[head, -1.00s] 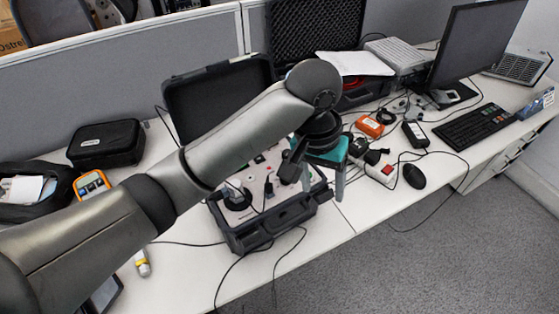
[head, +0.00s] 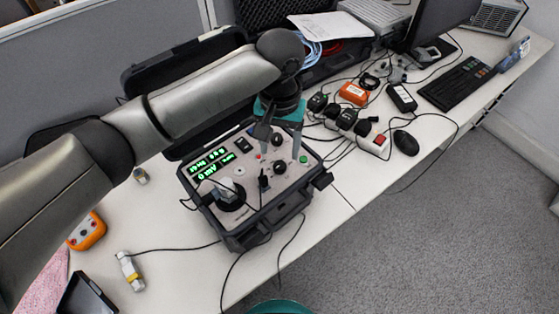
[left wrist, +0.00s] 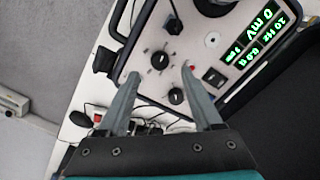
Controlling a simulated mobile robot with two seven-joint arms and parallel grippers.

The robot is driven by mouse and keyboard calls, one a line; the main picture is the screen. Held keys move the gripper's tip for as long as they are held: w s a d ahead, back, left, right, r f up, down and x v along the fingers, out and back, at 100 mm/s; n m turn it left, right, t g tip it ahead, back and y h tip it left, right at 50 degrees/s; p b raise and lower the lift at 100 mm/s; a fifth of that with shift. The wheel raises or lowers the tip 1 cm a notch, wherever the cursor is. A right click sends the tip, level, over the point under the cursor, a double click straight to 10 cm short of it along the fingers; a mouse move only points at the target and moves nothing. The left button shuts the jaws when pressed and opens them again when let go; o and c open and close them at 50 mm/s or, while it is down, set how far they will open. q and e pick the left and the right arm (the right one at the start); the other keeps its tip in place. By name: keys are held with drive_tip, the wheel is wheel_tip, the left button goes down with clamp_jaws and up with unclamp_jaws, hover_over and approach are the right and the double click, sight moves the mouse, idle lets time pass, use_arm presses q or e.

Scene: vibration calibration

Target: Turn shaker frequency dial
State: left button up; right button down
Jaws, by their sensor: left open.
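The shaker unit (head: 238,236) is an open black case with a light panel and a lit green display (head: 208,163). The panel carries a black dial with tick marks (head: 280,168) and a second black knob (head: 277,139) behind it; I cannot read which is frequency. My left gripper (head: 280,145) is open and empty above the panel's back right. In the left wrist view, the ticked dial (left wrist: 160,60) shows between and beyond the open fingertips (left wrist: 160,74), apart from both. The second knob (left wrist: 176,96) lies between the fingers. My right gripper is not in view.
The case's raised lid (head: 150,75) stands behind, partly hidden by my left arm. A black shaker cylinder (head: 228,195) stands on the panel's left. Cables and a power strip (head: 372,143) lie to the right. Bare desk (head: 185,270) lies at the front left.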

sight(279, 165)
use_arm(q)
wheel_tip(279, 165, down, 6)
drive_tip(key=shift+r+b, duration=0.25)
drive_tip(key=shift+b, duration=0.2)
clamp_jaws()
idle(0.4)
